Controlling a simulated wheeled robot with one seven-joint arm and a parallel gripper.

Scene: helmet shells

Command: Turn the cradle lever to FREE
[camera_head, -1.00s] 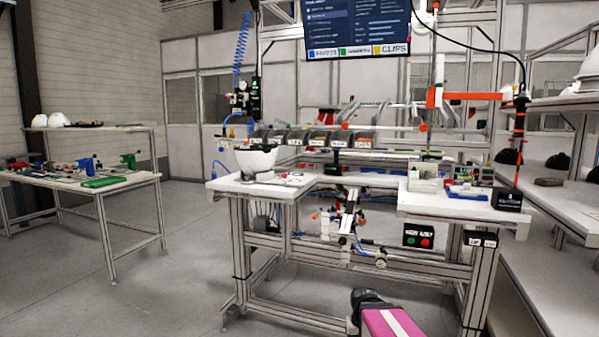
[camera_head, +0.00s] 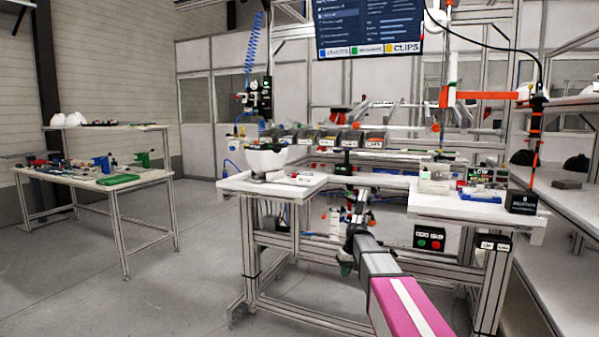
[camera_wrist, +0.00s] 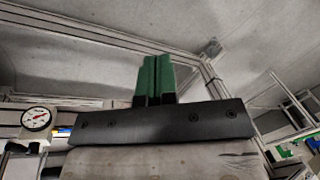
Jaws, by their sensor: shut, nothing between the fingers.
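A white helmet shell (camera_head: 272,160) sits open side up at the left end of the workbench (camera_head: 240,184). The cradle under it is a small pale form, and I cannot make out its lever or any FREE marking. My gripper's green fingers are pressed together and empty in the wrist view (camera_wrist: 155,78). In the head view my gripper (camera_head: 346,268) is low in front of the bench, right of the shell and below the bench top, apart from both. The wrist view shows neither shell nor lever.
A control box with green and red buttons (camera_head: 429,238) hangs under the bench's right side. A round gauge (camera_wrist: 36,118) shows in the wrist view. A side table (camera_head: 150,177) with tools stands at left. Floor between table and bench is clear.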

